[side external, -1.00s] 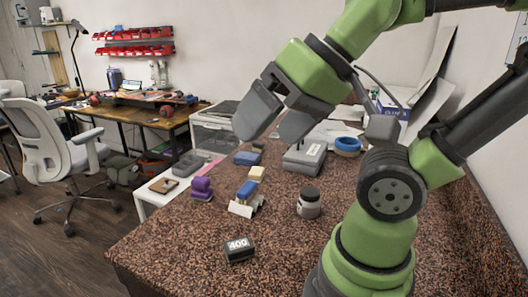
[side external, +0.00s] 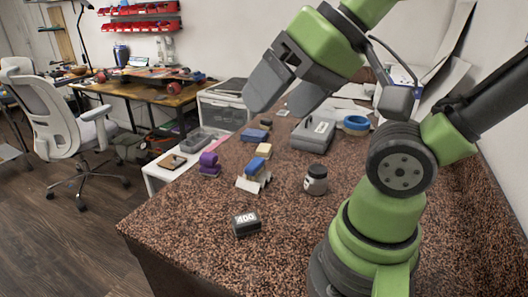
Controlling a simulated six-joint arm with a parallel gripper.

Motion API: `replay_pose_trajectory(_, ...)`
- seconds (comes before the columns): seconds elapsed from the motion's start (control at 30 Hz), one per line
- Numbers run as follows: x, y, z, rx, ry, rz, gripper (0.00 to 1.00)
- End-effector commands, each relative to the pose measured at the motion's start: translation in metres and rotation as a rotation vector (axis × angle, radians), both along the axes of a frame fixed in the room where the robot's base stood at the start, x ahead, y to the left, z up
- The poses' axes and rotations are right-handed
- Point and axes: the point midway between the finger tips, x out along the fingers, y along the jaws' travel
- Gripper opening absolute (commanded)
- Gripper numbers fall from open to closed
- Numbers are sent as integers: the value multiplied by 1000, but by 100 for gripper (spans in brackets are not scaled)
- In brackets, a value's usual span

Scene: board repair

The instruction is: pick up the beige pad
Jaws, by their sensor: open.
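The beige pad (side external: 264,150) is a small pale yellow-beige block in the middle of the speckled brown worktop (side external: 185,235). It lies just behind a blue block (side external: 256,165), which rests on a white holder (side external: 252,183). My gripper (side external: 281,103) is open and empty, with its two grey fingers apart and pointing down to the left. In the picture it is above the beige pad and apart from it. The exact height and depth between them are hard to judge.
A purple block (side external: 209,164) stands left of the pad, and a dark blue block (side external: 254,134) lies behind it. A grey case (side external: 312,134), a blue tape roll (side external: 356,123) and a dark-lidded jar (side external: 316,181) are to the right. A black box marked 400 (side external: 246,224) is in front.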

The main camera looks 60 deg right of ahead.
Motion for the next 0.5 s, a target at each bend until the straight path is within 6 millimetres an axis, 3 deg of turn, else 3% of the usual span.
replay_pose_trajectory(0.33,3,-1,1,-1,5,-11,74)
replay_pose_trajectory(0.5,32,-19,5,-19,61,-123,74)
